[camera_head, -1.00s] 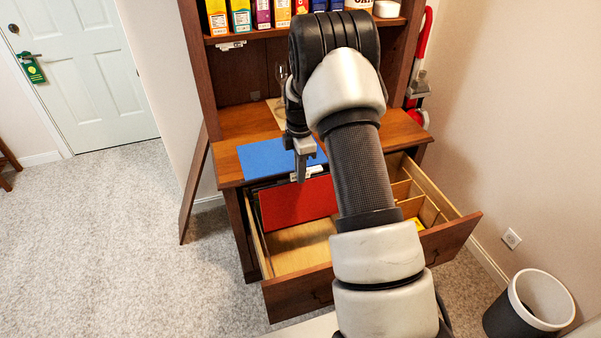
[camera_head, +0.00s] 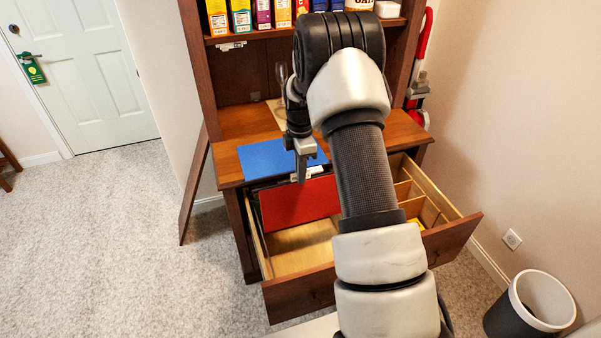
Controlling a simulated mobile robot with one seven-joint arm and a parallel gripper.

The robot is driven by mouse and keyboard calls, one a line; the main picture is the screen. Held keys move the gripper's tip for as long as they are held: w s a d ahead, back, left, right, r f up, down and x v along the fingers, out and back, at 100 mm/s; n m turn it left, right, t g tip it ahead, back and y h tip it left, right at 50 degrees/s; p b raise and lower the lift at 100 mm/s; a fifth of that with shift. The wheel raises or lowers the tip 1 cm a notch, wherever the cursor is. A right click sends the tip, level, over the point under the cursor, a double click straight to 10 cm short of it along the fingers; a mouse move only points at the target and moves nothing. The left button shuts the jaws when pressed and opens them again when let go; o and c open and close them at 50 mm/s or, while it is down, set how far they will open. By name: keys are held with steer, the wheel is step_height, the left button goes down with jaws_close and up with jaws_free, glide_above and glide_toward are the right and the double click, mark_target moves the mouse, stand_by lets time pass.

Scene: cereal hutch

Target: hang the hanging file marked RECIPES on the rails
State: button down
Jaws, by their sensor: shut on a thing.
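A red hanging file (camera_head: 296,207) stands inside the open drawer (camera_head: 300,291), its broad face toward me and its top edge near the counter front. A white tab (camera_head: 315,170) shows at its top, too small to read here. My gripper (camera_head: 301,178) is shut on the top edge of the red file, beside the tab. My arm hides the right part of the file. Dark edges of other files or rails show just behind it at the left; I cannot tell whether the red file's hooks rest on the rails.
A blue sheet (camera_head: 273,159) lies on the hutch counter (camera_head: 235,121) above the drawer. Wooden dividers (camera_head: 408,190) fill the drawer's right side. The drawer floor in front of the file is bare. A waste bin (camera_head: 531,303) stands at the right.

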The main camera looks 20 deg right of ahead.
mark_target(300, 223)
steer(key=shift+f+b, duration=6.6)
steer(key=shift+f, duration=3.7)
steer(key=c, duration=1.5)
jaws_free()
steer(key=shift+r, duration=0.2)
steer(key=shift+r+p, duration=1.5)
steer(key=shift+r, duration=0.9)
